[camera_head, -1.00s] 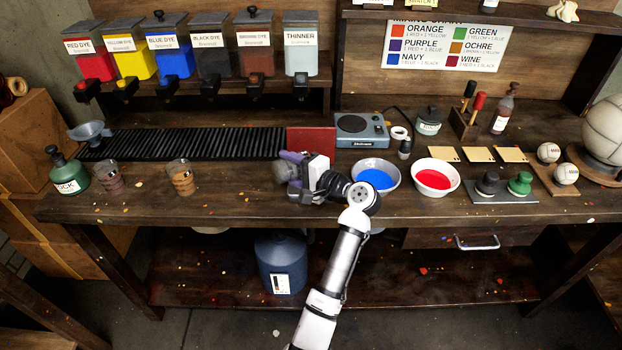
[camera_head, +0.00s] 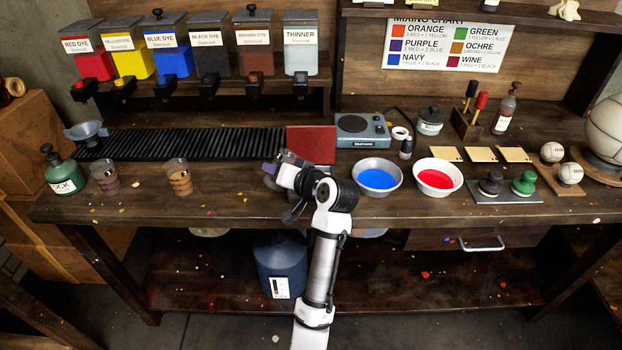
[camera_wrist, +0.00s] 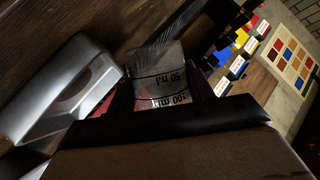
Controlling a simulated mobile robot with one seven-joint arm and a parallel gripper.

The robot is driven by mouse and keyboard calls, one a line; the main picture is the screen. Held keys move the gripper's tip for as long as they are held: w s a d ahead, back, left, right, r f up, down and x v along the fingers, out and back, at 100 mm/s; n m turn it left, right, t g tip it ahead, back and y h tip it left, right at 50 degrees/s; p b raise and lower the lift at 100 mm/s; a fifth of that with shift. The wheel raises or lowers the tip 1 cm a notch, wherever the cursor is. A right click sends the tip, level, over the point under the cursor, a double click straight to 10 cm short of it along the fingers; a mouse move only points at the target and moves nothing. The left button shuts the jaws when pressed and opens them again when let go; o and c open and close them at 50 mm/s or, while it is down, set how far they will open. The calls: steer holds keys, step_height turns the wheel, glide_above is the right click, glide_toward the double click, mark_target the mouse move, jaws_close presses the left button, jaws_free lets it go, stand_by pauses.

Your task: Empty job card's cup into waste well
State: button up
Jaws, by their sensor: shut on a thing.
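My gripper (camera_head: 278,168) is above the front middle of the bench, left of the blue bowl. In the wrist view my gripper (camera_wrist: 163,95) is shut on a clear cup (camera_wrist: 158,78) with 50 ml and 100 ml marks. The cup looks tilted in that view; whether anything is in it is hard to tell. In the head view my arm hides the cup. Two other clear cups, one with dark contents (camera_head: 105,178) and one with brown contents (camera_head: 179,178), stand at the left. I cannot pick out the waste well or a readable job card.
A blue-filled bowl (camera_head: 378,177) and a red-filled bowl (camera_head: 435,178) stand right of my arm. Behind are a black ribbed strip (camera_head: 190,143), a red panel (camera_head: 311,144) and a grey scale-like device (camera_head: 362,131). A blue jug (camera_head: 281,265) stands on the lower shelf.

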mark_target(266, 183)
steer(key=a+n, duration=0.1)
steer(key=s+a+f+n+h+b, duration=0.1)
steer(key=f+n+t+h+b, duration=0.1)
steer(key=shift+s+a, duration=0.25)
steer(key=shift+a, duration=0.15)
steer(key=shift+s+a+f+n+h+b, duration=0.15)
steer(key=shift+f+n+h+b, duration=0.15)
steer(key=shift+n+h+b, duration=0.15)
steer(key=shift+s+a+r+n+t+h, duration=0.1)
steer(key=shift+a+n+t+h, duration=0.25)
steer(key=shift+n+t, duration=0.25)
